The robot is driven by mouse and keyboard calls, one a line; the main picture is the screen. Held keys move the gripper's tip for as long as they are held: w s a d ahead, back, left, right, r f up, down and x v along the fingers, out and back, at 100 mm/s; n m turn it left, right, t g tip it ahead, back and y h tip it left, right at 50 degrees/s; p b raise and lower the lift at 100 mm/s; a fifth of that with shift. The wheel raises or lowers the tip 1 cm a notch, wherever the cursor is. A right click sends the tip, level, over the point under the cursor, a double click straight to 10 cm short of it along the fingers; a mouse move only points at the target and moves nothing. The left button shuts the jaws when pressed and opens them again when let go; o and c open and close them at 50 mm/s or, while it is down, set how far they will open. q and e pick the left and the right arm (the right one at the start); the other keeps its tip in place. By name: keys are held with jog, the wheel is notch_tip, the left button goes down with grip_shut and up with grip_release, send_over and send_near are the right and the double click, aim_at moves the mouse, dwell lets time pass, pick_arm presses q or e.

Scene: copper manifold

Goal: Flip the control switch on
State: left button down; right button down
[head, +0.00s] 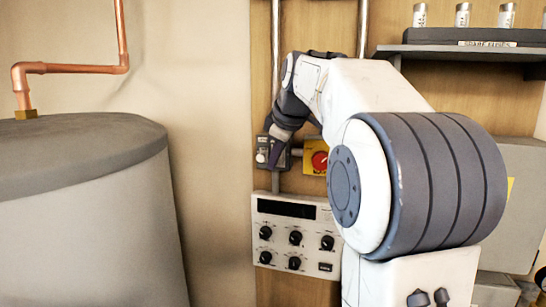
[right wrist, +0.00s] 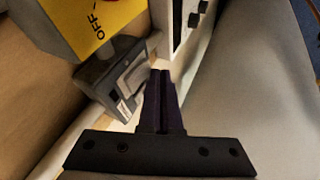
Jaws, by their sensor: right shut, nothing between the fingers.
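The control switch (head: 262,156) is a small dark grey box with a pale rocker, on the wooden panel left of a yellow box with a red knob. It also shows in the right wrist view (right wrist: 117,82), left of my fingertips. My right gripper (head: 274,162) is shut and empty, its fingers pointing down in front of the switch box and partly covering it. In the right wrist view the closed fingertips (right wrist: 161,72) are beside the switch's right edge; I cannot tell whether they touch it. My left gripper is out of view.
The yellow box with the red knob (head: 318,157) sits close right of the switch. A control panel with several black knobs (head: 295,238) is below. A large grey tank (head: 80,220) stands left.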

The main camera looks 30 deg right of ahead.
jog(key=shift+w+d+r+h, duration=0.15)
jog(key=shift+r+h, duration=0.15)
jog(key=shift+r, duration=0.5)
dwell(0.4)
jog(key=s+a+r+b, duration=0.2)
jog(key=s+a+r, duration=0.3)
jog(key=s, duration=0.4)
jog(key=shift+s+a+r+b, duration=0.15)
jog(key=shift+s+r+b, duration=0.2)
jog(key=shift+r, duration=0.3)
